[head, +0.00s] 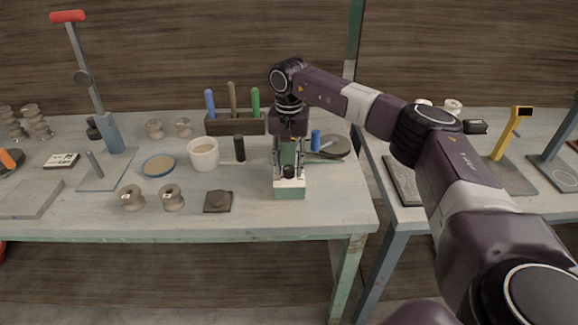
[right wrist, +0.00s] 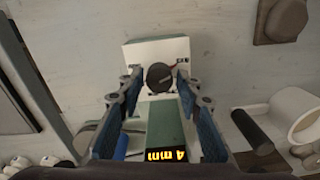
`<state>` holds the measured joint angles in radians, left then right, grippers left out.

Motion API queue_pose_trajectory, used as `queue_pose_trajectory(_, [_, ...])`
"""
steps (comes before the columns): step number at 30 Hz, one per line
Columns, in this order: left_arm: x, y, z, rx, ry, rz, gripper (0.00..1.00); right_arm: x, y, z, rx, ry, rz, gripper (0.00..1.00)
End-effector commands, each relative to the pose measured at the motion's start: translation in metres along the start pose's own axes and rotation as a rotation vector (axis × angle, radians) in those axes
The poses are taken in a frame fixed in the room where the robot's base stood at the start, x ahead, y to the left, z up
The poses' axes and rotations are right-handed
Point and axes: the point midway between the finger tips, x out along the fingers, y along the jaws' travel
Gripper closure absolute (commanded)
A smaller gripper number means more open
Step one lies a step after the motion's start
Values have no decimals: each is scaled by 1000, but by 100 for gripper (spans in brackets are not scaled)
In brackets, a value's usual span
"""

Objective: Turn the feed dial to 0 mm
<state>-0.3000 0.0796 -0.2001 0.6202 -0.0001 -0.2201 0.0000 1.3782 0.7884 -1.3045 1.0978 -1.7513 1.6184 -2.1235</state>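The feed dial (right wrist: 159,76) is a round black knob with a red pointer line, on the white top of a green-and-white machine (right wrist: 140,52). The pointer aims toward small marks at its right in the right wrist view. A display (right wrist: 166,155) reads "4 mm" upside down in yellow. My right gripper (right wrist: 160,84) is open, pointing down, with its blue-padded fingers on either side of the dial and gaps between. In the head view the right gripper (head: 289,168) hangs over the machine (head: 290,189) and the dial (head: 288,171) shows between its fingers. My left gripper is out of view.
A white mug (head: 203,154) and a black-handled tool (head: 239,149) stand left of the machine. The front table edge is close to the machine.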

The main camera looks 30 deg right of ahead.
Motion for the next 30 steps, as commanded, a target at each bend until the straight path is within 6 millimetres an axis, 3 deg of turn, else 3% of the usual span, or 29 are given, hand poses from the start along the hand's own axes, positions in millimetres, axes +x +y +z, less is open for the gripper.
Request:
queue_pose_trajectory(9, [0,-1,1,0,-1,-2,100,1,0,1,1,-3,2,58])
queue_pose_trajectory(13, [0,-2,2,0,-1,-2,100,-7,0,0,1,-1,0,58])
queue_pose_trajectory(24, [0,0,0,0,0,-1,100,-81,-1,0,1,1,-1,58])
queue_pose_trajectory(30, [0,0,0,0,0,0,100,-110,-1,0,1,-1,0,58])
